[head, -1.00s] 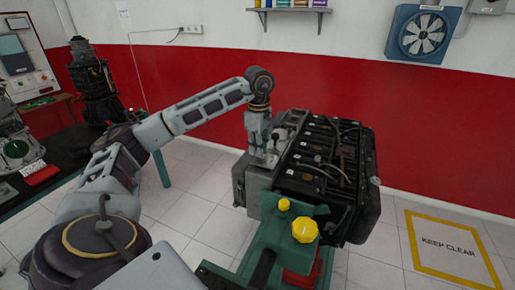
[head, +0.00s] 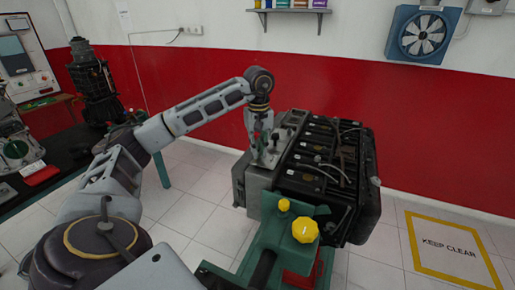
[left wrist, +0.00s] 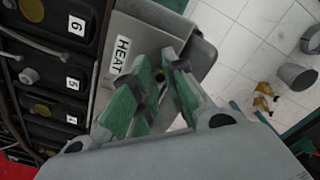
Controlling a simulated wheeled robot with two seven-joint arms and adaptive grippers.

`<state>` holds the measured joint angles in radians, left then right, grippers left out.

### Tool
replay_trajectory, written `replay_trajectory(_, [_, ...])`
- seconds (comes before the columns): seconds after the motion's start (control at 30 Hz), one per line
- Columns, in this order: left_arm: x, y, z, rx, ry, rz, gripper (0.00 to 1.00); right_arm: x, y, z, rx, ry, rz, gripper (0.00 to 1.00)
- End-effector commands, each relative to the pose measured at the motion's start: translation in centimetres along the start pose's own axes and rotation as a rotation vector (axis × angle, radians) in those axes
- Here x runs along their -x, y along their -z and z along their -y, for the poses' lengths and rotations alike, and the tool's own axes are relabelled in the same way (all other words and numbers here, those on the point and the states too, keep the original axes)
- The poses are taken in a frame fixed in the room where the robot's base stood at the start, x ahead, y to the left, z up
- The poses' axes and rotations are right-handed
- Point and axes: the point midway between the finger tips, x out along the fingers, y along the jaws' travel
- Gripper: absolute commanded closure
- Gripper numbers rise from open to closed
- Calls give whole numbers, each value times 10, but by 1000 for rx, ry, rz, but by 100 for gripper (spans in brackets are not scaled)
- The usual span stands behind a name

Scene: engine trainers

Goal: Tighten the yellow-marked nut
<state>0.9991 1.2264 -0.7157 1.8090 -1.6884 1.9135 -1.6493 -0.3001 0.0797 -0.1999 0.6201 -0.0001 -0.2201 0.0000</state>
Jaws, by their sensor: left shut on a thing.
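My left gripper (head: 264,158) points down onto the grey end block (head: 262,178) at the left end of the dark engine (head: 325,165). In the left wrist view its green-padded fingers (left wrist: 160,80) come together at the grey block, next to the "HEAT" label (left wrist: 119,60). The fingers are shut on a small part at the block, likely the nut. The fingers mostly hide this part, and I cannot make out a yellow mark on it. My right gripper is not in view.
The engine sits on a green stand (head: 281,245) with yellow knobs (head: 305,229) in front. A dark bench (head: 65,160) with other equipment is at the left. Tiled floor is clear around the stand, with a "KEEP CLEAR" marking (head: 449,246) at the right.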

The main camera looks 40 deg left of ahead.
Motion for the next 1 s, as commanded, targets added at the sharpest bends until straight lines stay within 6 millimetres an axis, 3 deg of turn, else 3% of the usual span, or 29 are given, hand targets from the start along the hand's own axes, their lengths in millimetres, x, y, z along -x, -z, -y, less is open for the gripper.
replay_trajectory(0.3, [-4, -5, -2, -139, 1, 10, 100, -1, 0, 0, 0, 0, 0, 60])
replay_trajectory(0.83, [-4, -5, -2, -164, 1, 10, 100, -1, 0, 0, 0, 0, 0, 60])
replay_trajectory(0.87, [-4, -5, -2, -164, 1, 10, 82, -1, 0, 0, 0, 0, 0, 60])
replay_trajectory(1.0, [-3, -4, -2, -162, 1, 9, 64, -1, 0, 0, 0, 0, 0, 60])
